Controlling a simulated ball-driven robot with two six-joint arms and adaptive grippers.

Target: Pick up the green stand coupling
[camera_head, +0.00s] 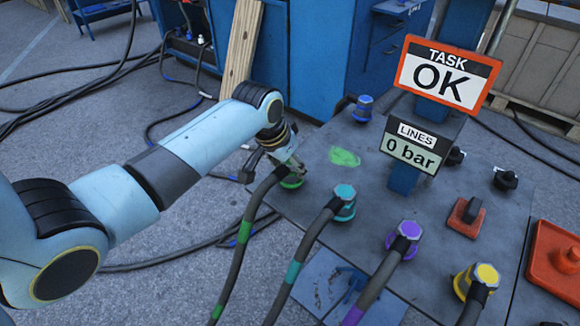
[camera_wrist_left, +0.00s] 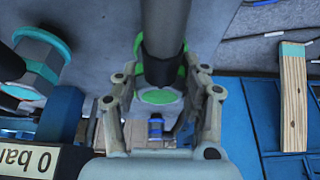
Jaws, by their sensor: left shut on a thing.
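The green stand coupling (camera_head: 292,181) is at the left edge of the grey stand top (camera_head: 300,215) in the head view. Its hose with a green band (camera_head: 245,232) runs down toward the front. My left gripper (camera_head: 282,160) is at the coupling, with its fingers on either side. In the left wrist view the green coupling (camera_wrist_left: 158,96) sits between the fingertips of my left gripper (camera_wrist_left: 162,88), which is shut on it. Whether the coupling touches the stand top is hard to tell. My right gripper is not in view.
Teal (camera_head: 344,201), purple (camera_head: 405,236) and yellow (camera_head: 482,279) couplings with hoses stand to the right. A green patch (camera_head: 344,157) and a blue fitting (camera_head: 363,108) lie farther back. A sign reading "TASK OK" (camera_head: 447,73) stands above a "0 bar" display (camera_head: 411,146). Cables cross the floor.

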